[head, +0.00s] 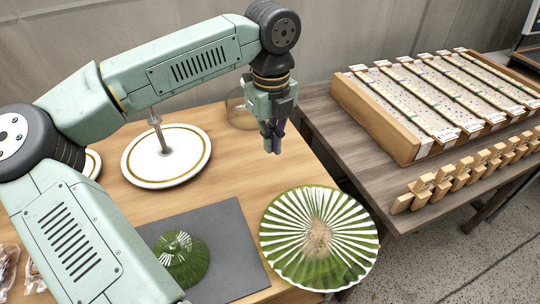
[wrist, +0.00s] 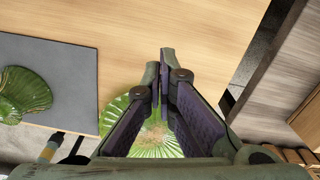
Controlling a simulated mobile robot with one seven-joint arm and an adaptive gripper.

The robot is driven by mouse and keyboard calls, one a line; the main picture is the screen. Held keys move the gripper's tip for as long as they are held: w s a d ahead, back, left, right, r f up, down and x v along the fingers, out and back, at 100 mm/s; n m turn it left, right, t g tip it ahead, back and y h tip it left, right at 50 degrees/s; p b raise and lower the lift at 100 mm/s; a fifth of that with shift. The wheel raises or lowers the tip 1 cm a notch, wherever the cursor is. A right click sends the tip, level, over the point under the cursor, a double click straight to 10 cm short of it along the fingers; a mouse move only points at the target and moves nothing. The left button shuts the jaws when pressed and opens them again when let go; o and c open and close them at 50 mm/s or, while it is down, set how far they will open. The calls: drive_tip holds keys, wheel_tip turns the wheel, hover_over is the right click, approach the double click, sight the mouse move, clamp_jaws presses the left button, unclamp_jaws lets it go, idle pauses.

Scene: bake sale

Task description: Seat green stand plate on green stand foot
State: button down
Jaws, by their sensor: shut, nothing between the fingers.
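The green stand plate (head: 290,222), green and white with a ribbed, scalloped rim, lies near the right front edge of the wooden table. A brownish patch marks its middle. It also shows behind my fingers in the wrist view (wrist: 117,112), partly hidden by them. The green stand foot (head: 188,264), a small ribbed green dome with white stripes near its top, sits on the grey mat left of the plate. It also shows at the left of the wrist view (wrist: 28,90). My gripper (head: 274,150) is shut and empty, pointing down above the table, behind the plate and apart from it.
The grey mat (head: 236,238) lies beside the plate. A white, gold-rimmed plate with a central metal rod (head: 140,168) stands at the back left, near a glass jar (head: 240,115). A side table at right holds a wooden tray (head: 385,127) and several wooden blocks (head: 441,190).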

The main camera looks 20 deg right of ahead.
sight(285, 192)
wheel_tip(285, 192, down, 9)
drive_tip(key=shift+s+d+r+p, duration=0.1)
drive_tip(key=shift+r+p, duration=0.1)
drive_tip(key=shift+p, duration=0.55)
drive_tip(key=s, duration=0.1)
drive_tip(key=s+p, duration=0.1)
drive_tip(key=s, duration=0.1)
drive_tip(key=shift+d, duration=0.4)
drive_tip(key=shift+s+f, duration=0.1)
drive_tip(key=shift+s, duration=0.3)
drive_tip(key=shift+s+d+f+b, duration=0.15)
drive_tip(key=shift+s+f+b, duration=0.15)
drive_tip(key=shift+b, duration=0.35)
drive_tip(key=shift+s+r+b, duration=0.1)
drive_tip(key=shift+s+b, duration=0.2)
drive_tip(key=shift+b, duration=0.05)
drive_tip(key=shift+s+d+r, duration=0.1)
drive_tip(key=shift+s+r, duration=0.1)
drive_tip(key=shift+w, duration=0.1)
